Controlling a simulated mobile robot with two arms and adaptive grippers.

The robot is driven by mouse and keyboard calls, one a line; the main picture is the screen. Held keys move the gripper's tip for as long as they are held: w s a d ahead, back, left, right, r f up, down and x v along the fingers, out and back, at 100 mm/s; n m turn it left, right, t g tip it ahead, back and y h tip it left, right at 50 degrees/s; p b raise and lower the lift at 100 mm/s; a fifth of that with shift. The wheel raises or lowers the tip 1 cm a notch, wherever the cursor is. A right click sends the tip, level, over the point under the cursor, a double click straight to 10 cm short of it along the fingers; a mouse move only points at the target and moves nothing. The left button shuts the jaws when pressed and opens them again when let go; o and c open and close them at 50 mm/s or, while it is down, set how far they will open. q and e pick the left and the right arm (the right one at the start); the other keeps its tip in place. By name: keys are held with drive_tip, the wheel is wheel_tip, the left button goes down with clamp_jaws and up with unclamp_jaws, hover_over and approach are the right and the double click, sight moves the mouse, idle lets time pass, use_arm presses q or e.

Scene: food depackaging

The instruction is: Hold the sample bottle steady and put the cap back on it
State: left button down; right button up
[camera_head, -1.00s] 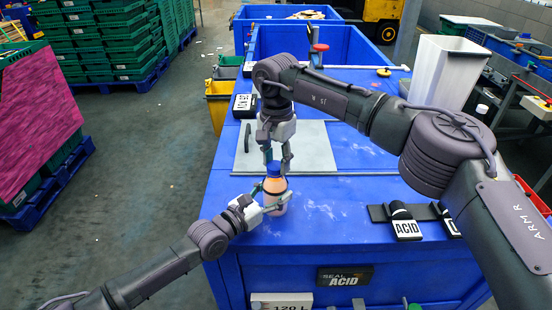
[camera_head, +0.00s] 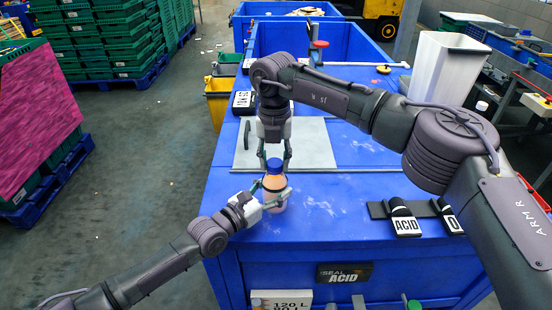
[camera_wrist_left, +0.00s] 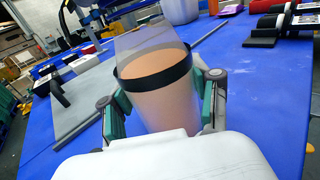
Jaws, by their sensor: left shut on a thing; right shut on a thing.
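The sample bottle (camera_head: 274,192) is clear with pinkish-orange contents and a dark band. It stands upright near the table's left front. My left gripper (camera_head: 271,197) is shut around its body from the lower left. In the left wrist view the bottle (camera_wrist_left: 165,105) sits between the two green-padded fingers (camera_wrist_left: 160,105). My right gripper (camera_head: 274,163) points straight down from above, shut on the cap. Whether the cap is seated or just above the neck cannot be told.
The blue table (camera_head: 340,215) is clear around the bottle. A grey plate (camera_head: 315,145) lies behind it.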

drive_tip(key=m, duration=0.5)
drive_tip(key=shift+w+a, duration=0.1)
drive_tip(key=shift+a, duration=0.05)
drive_tip(key=m, duration=1)
drive_tip(key=shift+w+m, duration=0.2)
drive_tip(key=shift+m, duration=0.1)
drive_tip(key=m, duration=0.6)
drive_tip(key=shift+w, duration=0.1)
drive_tip(key=o, duration=0.7)
drive_tip(key=shift+o, duration=0.2)
wheel_tip(320, 180, up, 12)
